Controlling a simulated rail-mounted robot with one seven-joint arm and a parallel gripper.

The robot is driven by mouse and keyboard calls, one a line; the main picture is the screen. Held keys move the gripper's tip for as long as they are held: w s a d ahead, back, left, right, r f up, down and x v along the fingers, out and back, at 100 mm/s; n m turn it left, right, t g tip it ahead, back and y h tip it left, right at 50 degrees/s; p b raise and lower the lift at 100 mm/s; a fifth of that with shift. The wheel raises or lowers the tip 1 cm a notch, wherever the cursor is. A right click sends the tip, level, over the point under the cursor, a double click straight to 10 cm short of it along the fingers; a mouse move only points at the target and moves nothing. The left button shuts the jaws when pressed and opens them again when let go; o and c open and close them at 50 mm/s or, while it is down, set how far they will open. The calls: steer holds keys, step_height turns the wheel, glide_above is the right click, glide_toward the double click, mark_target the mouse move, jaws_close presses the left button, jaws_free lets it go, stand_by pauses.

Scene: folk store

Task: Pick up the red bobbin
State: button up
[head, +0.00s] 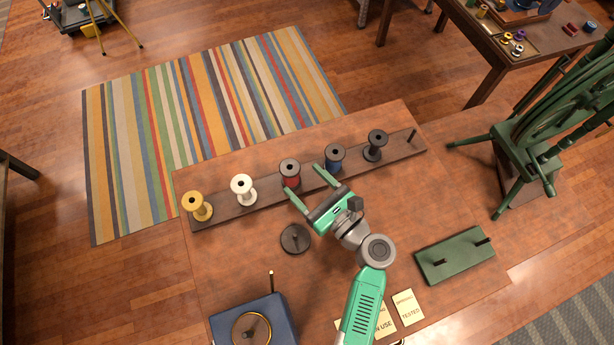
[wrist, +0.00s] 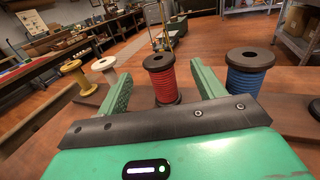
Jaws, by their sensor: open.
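The red bobbin (head: 290,180) stands upright on a long dark wooden rack (head: 267,194), between a white and a blue bobbin. It also shows in the wrist view (wrist: 163,80), red thread between dark flanges, with its lower end partly hidden by my gripper. My gripper (head: 307,183) is open, its two green fingers pointing toward the rack. In the wrist view the fingers (wrist: 163,84) lie to the left and right of the red bobbin, with gaps on both sides. I cannot tell how far the bobbin sits between them.
On the rack stand a yellow bobbin (head: 198,206), white bobbin (head: 243,188), blue bobbin (head: 334,158) and black bobbin (head: 375,146). A bare peg (head: 411,134) is at the right end. A dark disc (head: 295,239), green peg board (head: 455,257) and blue box (head: 248,323) are on the table.

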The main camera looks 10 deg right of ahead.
mark_target(284, 161)
steer(key=shift+w+a, duration=0.2)
steer(key=shift+a, duration=0.15)
steer(key=b+x, duration=0.2)
steer(key=x, duration=0.5)
steer(key=shift+w+a, duration=0.15)
steer(key=shift+w, duration=0.1)
steer(key=shift+s, duration=0.1)
steer(key=shift+c, duration=0.5)
steer(key=c, duration=1)
step_height(284, 161, up, 10)
steer(key=p, duration=0.4)
steer(key=shift+r, duration=0.1)
steer(key=shift+d, duration=0.2)
